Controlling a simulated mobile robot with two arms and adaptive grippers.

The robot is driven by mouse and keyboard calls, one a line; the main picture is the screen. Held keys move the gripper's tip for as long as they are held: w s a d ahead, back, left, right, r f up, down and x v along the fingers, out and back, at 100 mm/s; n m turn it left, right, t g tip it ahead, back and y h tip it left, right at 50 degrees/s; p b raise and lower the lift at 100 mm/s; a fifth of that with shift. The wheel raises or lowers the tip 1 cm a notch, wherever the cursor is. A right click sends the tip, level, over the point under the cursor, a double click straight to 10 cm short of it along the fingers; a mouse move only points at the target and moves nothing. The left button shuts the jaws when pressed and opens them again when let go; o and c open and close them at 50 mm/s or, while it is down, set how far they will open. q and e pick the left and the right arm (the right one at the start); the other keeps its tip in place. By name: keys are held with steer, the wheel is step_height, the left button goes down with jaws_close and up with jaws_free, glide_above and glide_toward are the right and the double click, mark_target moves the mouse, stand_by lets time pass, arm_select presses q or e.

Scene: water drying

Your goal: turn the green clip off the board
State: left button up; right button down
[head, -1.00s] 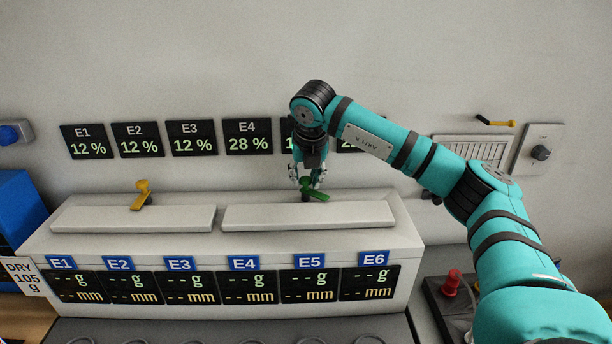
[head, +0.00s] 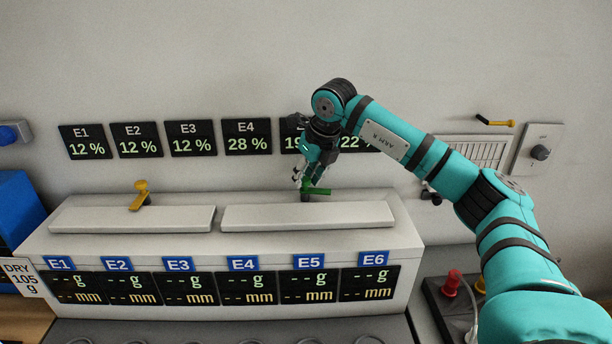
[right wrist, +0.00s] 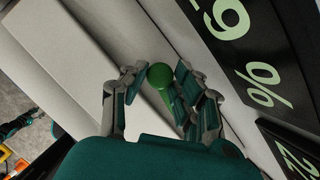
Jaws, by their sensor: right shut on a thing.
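The green clip (head: 317,191) sits at the back edge of the right-hand pale board (head: 350,214) on top of the grey cabinet. Its handle points to the right in the head view. My right gripper (head: 306,185) comes down on it from above, tilted, with its fingers at the clip. In the right wrist view the clip's round green end (right wrist: 159,75) shows between the two fingers of my right gripper (right wrist: 157,95), which is shut on it. The clip's lower part is partly hidden by the fingers. My left gripper is not in view.
Percent displays (head: 246,138) hang on the wall close behind my right gripper. A red knob (head: 453,283) stands at lower right.

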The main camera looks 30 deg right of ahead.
steer(key=shift+d+r+n+y, duration=0.15)
steer(key=shift+n+y, duration=0.15)
steer(key=shift+n, duration=0.6)
steer(key=c, duration=1)
jaws_free()
steer(key=v, duration=1.1)
steer(key=shift+r, duration=0.35)
steer(key=shift+s+d+f, duration=0.1)
steer(key=shift+s, duration=0.1)
